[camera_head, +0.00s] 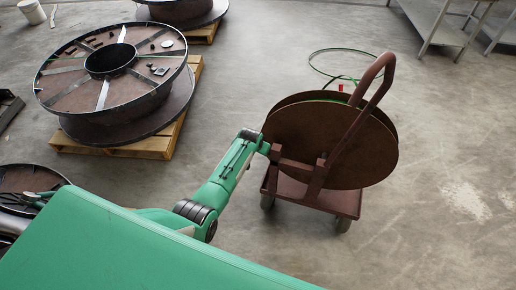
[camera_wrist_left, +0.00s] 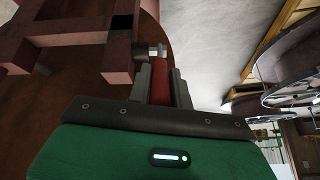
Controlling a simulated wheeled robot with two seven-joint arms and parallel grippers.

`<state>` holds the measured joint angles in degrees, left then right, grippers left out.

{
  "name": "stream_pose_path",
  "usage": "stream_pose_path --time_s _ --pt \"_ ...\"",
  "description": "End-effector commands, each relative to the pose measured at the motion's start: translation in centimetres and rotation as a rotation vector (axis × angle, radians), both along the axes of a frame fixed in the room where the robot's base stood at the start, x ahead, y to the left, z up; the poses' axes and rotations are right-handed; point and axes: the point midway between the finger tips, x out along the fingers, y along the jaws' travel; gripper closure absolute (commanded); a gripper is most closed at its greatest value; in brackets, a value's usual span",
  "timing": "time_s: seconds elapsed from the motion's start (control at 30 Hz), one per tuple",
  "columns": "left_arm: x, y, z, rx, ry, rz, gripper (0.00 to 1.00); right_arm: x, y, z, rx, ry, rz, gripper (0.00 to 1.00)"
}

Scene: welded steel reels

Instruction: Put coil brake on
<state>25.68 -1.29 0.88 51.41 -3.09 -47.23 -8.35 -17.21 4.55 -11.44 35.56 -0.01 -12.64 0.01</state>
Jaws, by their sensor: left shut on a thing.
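A rust-brown wheeled cart (camera_head: 335,200) carries an upright brown reel (camera_head: 365,150), with a tall bent handle (camera_head: 372,78) rising in front of it. My left gripper (camera_head: 270,150) is at the left side of the cart. In the left wrist view, my left gripper (camera_wrist_left: 160,75) is shut on a red brake lever grip (camera_wrist_left: 160,88). A grey metal end (camera_wrist_left: 150,50) of the lever shows beside the brown cart frame (camera_wrist_left: 95,35). The fingers hide part of the grip. My right gripper is in neither view.
A large flat reel (camera_head: 85,95) with small parts on top lies on a wooden pallet (camera_head: 150,145) at left. A green loop of strap (camera_head: 340,52) lies behind the cart. A metal table (camera_head: 440,25) stands back right. Floor right of the cart is clear.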

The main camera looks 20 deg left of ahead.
Motion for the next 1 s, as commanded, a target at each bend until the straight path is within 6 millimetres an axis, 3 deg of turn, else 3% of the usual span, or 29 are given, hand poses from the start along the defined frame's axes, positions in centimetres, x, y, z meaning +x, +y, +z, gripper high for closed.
stream_pose_path --time_s 0.47,0.5,0.6,1.0 --pt "0.12 0.02 0.04 -0.001 0.014 0.0 1.0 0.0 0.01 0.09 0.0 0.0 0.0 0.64" --pt "0.13 0.02 0.05 -0.001 0.014 0.0 0.75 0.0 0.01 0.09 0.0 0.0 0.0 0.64" --pt "0.14 0.02 0.05 -0.001 0.014 0.0 0.58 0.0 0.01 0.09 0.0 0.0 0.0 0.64" --pt "-0.05 0.0 0.44 -0.001 0.013 0.0 0.58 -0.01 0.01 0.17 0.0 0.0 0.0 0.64"
